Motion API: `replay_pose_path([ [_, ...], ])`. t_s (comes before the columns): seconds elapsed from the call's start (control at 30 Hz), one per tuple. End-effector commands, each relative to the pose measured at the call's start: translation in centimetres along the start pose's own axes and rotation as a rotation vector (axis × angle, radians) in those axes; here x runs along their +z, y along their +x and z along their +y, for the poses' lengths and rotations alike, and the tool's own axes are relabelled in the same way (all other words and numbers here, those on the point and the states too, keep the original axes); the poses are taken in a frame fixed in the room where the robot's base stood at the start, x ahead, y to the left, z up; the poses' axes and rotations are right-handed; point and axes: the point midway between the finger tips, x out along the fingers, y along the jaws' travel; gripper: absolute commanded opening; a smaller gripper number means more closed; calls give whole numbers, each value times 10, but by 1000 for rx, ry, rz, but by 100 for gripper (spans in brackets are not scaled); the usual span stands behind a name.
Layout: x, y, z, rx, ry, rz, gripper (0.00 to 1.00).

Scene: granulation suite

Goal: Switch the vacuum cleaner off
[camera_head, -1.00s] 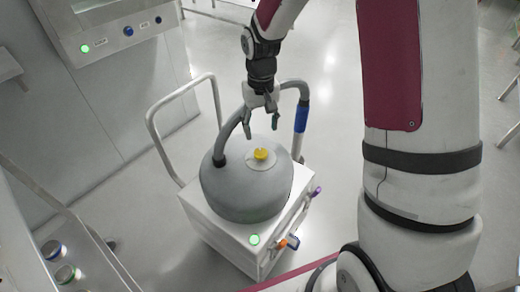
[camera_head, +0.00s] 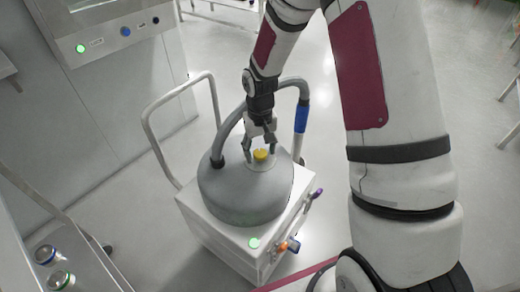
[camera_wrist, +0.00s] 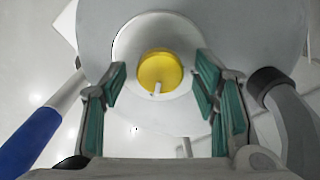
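The vacuum cleaner has a grey domed top (camera_head: 240,202) on a white wheeled cart body (camera_head: 215,232). A round yellow knob (camera_head: 261,155) sits on a pale disc on top of the dome. In the wrist view the knob (camera_wrist: 160,71) shows a small light pointer at its lower edge. My gripper (camera_head: 260,154) is open just above the knob, its fingers on either side of it in the picture. In the wrist view its green pads are well apart and nothing is between them. Contact with the knob is not visible. A green lamp (camera_head: 254,243) is lit on the cart's front corner.
A grey hose (camera_head: 232,128) arches from the dome behind my gripper to a wand with a blue sleeve (camera_head: 301,118). A cart handle (camera_head: 150,125) stands at left. A panel with lit buttons (camera_head: 126,32) is upper left; jars (camera_head: 60,280) sit lower left. Floor at right is clear.

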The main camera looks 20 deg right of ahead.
Motion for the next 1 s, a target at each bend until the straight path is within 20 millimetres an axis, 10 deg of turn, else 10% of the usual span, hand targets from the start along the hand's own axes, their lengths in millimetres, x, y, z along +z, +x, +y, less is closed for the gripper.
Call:
replay_pose_path([
  [0.2, 0, 0, 0, 0, 0, 0, 8],
  [1.0, 0, -1, 0, -2, -374, 0, 8],
])
